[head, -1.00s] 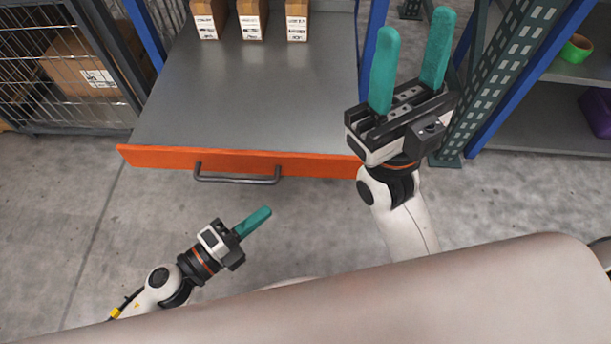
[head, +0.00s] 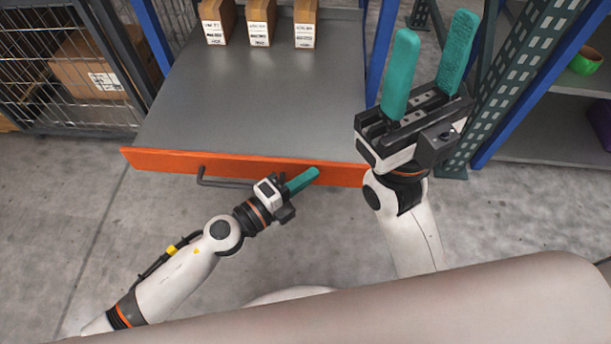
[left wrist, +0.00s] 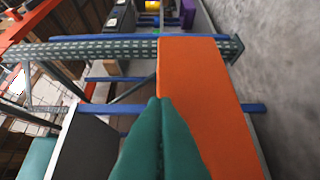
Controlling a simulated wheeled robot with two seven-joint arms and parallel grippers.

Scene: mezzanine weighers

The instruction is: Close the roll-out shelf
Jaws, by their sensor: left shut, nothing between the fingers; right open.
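The roll-out shelf (head: 240,90) is a grey deck with an orange front edge (head: 150,159), pulled out toward me in the head view. Its dark bar handle (head: 222,183) is on the front, its right end hidden behind my left gripper. My left gripper (head: 315,174) is shut and empty, its teal fingertips in front of the orange edge, right of the handle. In the left wrist view the shut fingers (left wrist: 160,102) overlap the orange front (left wrist: 205,100); I cannot tell whether they touch it. My right gripper (head: 435,45) is open and empty, raised at the shelf's right side.
Several cardboard boxes (head: 260,22) stand at the back of the shelf. A wire cage (head: 50,70) with a carton is at left. A green perforated upright (head: 530,70) and another rack with a green roll (head: 584,61) are at right. The floor in front is clear.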

